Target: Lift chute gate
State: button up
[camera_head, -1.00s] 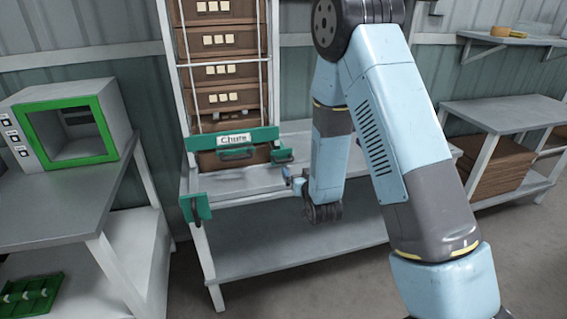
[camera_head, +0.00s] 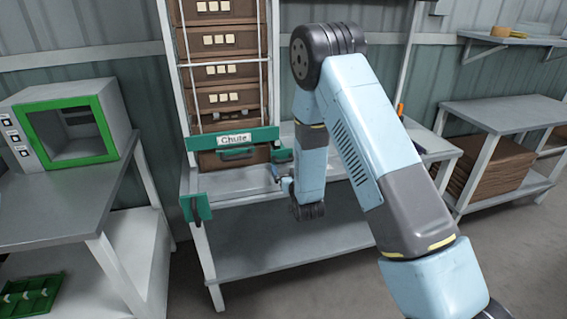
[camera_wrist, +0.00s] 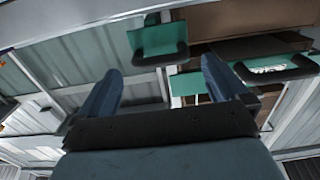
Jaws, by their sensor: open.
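The green chute gate (camera_head: 205,143) crosses the front of the chute, with a white "Chute" label and a dark handle (camera_head: 237,153). In the wrist view the gate (camera_wrist: 290,72) is at the right, its handle beyond the right finger. A smaller green plate (camera_head: 281,155) sits just right of the gate; a green plate with a dark handle (camera_wrist: 150,38) shows in the wrist view, ahead of the finger gap. My gripper (camera_wrist: 160,85) is open and empty. In the head view my gripper (camera_head: 281,178) is small, below and right of the gate, partly hidden by my wrist.
Brown boxes (camera_head: 226,72) are stacked in the chute above the gate. Another green plate with a handle (camera_head: 197,208) hangs at the bench's front left. A green-framed machine (camera_head: 72,115) stands left. The bench (camera_head: 240,183) is clear around the gripper.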

aim_at(285, 162)
jog(key=shift+x, duration=2.5)
